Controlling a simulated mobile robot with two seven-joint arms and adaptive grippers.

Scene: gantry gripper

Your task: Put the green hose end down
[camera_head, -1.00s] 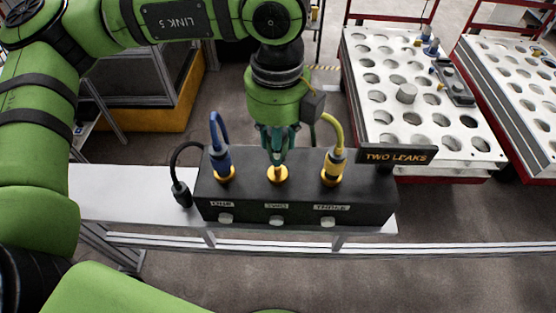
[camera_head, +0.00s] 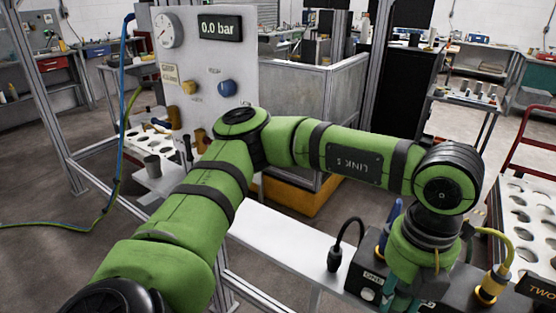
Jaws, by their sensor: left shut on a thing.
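My left gripper (camera_head: 412,293) is at the lower right, over the black manifold block (camera_head: 362,279), between the blue and yellow hose ends. Its fingers point down and are shut on the green hose end, which I can hardly make out among them. The wrist and the picture's bottom edge hide the middle socket, so I cannot tell whether the end sits in it. The blue hose end (camera_head: 381,243) and the yellow hose end (camera_head: 492,284) stand upright in the block on either side. My right gripper is out of view.
A black plug (camera_head: 335,259) on a cable stands on the pale bench (camera_head: 285,238) left of the block. A gauge panel (camera_head: 225,60) reads 0.0 bar. A blue and green-yellow hose (camera_head: 121,110) hangs at left. A white rack with holes (camera_head: 515,205) is at right.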

